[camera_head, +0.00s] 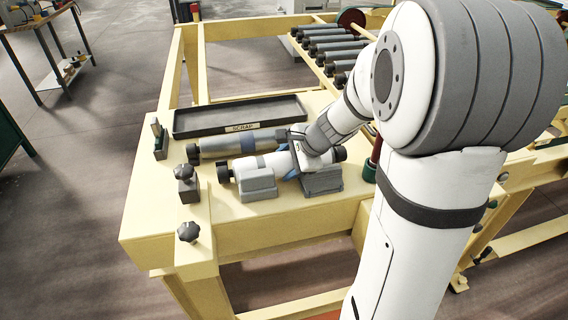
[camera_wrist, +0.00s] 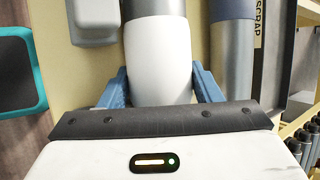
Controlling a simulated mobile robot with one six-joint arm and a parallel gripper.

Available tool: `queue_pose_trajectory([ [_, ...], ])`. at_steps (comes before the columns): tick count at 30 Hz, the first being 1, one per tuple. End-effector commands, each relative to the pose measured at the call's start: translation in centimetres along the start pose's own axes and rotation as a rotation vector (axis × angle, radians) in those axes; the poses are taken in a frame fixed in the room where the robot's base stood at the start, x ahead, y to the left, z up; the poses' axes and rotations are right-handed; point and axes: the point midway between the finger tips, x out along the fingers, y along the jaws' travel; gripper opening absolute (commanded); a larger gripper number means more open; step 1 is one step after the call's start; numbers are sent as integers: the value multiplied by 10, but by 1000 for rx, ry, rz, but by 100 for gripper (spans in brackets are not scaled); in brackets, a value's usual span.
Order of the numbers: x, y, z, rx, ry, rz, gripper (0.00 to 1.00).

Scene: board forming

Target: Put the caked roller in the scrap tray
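The caked roller (camera_head: 276,162) has a thick white coat around its middle. It lies across grey cradles on the yellow bench, its left end towards the front cradle (camera_head: 258,184). In the wrist view its white part (camera_wrist: 158,72) stands between the two blue fingers of my gripper (camera_wrist: 160,88). The fingers are close against its sides, but I cannot tell whether they press on it. In the head view my wrist partly hides the roller and my gripper (camera_head: 288,167). The scrap tray (camera_head: 180,133), long, black and labelled SCRAP, stands behind and looks empty.
A grey roller (camera_head: 228,144) with a blue band lies between the caked roller and the tray, close alongside. Dark knobs (camera_head: 188,231) stand at the bench's left edge. Several rollers (camera_head: 335,45) sit on the conveyor at the back right.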

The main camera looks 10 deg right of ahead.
Motion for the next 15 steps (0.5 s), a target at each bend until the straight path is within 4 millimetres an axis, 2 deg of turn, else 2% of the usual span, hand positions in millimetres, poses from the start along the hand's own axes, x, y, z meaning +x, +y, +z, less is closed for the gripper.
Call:
queue_pose_trajectory([
  [2, 0, 0, 0, 0, 0, 0, 51],
  [15, 0, 0, 0, 0, 0, 0, 15],
])
